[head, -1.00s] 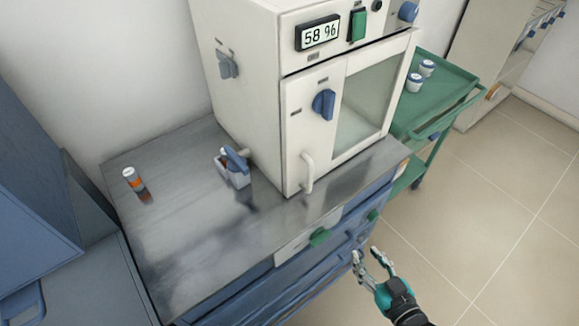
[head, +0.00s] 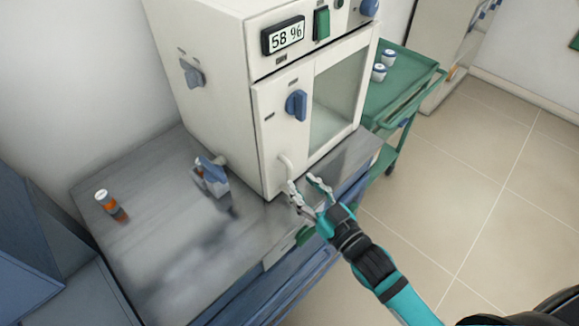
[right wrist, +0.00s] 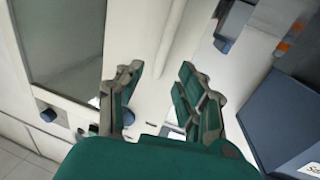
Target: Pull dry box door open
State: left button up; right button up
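The white dry box (head: 205,100) stands on the metal-topped bench. Its front door (head: 275,140), with a glass window (head: 340,95) and a blue knob (head: 296,104), looks shut. A white curved handle (head: 286,165) sits low on the door's left part. My right gripper (head: 303,184) is open and empty, its fingertips close to the lower end of the handle; whether they touch is unclear. In the right wrist view, its fingers (right wrist: 160,80) are apart, with a pale bar, likely the handle (right wrist: 172,38), ahead between them. My left gripper is not in view.
Open tiled floor (head: 480,180) lies to the right.

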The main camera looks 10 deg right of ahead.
aim_at(291, 173)
jog(key=x, duration=0.6)
jog(key=shift+p, duration=0.35)
jog(key=shift+c, duration=0.4)
grip_shut()
